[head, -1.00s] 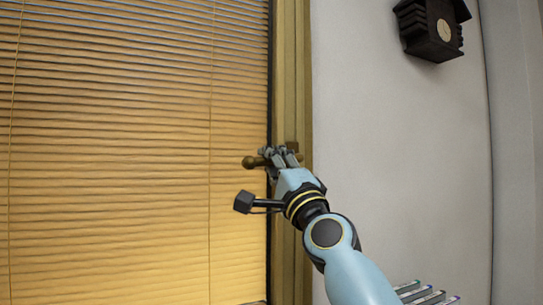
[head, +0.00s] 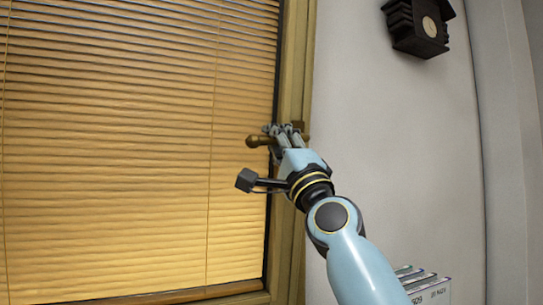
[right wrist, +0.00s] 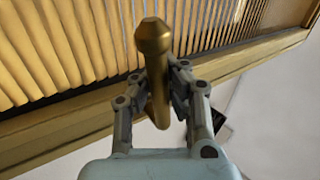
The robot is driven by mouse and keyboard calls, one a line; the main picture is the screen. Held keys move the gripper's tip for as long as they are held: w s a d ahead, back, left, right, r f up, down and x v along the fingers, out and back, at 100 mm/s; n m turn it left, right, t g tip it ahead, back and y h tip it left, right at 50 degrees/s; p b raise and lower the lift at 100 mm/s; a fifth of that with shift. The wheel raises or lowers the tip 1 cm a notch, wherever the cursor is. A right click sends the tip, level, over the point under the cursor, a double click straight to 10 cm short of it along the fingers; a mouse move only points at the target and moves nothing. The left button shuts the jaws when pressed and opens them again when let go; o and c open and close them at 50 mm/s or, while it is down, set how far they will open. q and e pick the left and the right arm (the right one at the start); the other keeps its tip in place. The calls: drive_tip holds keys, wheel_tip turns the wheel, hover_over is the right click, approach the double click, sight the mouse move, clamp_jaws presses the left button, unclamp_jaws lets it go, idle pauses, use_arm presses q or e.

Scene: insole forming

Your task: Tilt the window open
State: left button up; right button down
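The window (head: 130,150) has a wooden frame and fills the left of the head view, with lowered yellow blinds over its pane. Its brass handle (head: 257,141) is on the right side of the frame and points left, about level. In the right wrist view the handle (right wrist: 153,40) runs between the two fingers. My right gripper (head: 284,130) is shut around the handle, and its fingers (right wrist: 160,85) press it from both sides. The fingers hide part of the handle and its mount. I cannot tell a gap at the sash. My left gripper is not in view.
Several boxes or binders (head: 425,285) stand at the lower right, close to my right arm. The wall between them is bare.

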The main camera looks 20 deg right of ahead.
drive_tip(key=shift+w+f, duration=0.1)
drive_tip(key=shift+f, duration=0.3)
drive_tip(key=shift+r, duration=0.2)
drive_tip(key=c, duration=1.9)
unclamp_jaws()
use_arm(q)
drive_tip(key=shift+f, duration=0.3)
use_arm(e)
drive_tip(key=o, duration=0.7)
drive_tip(key=shift+r, duration=0.2)
drive_tip(key=shift+c, duration=0.2)
drive_tip(key=shift+f, duration=0.15)
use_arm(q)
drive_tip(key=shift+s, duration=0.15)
use_arm(e)
drive_tip(key=s+d+f, duration=0.1)
drive_tip(key=s+f, duration=0.2)
drive_tip(key=s, duration=1.3)
drive_tip(key=shift+d, duration=0.15)
drive_tip(key=shift+w, duration=0.1)
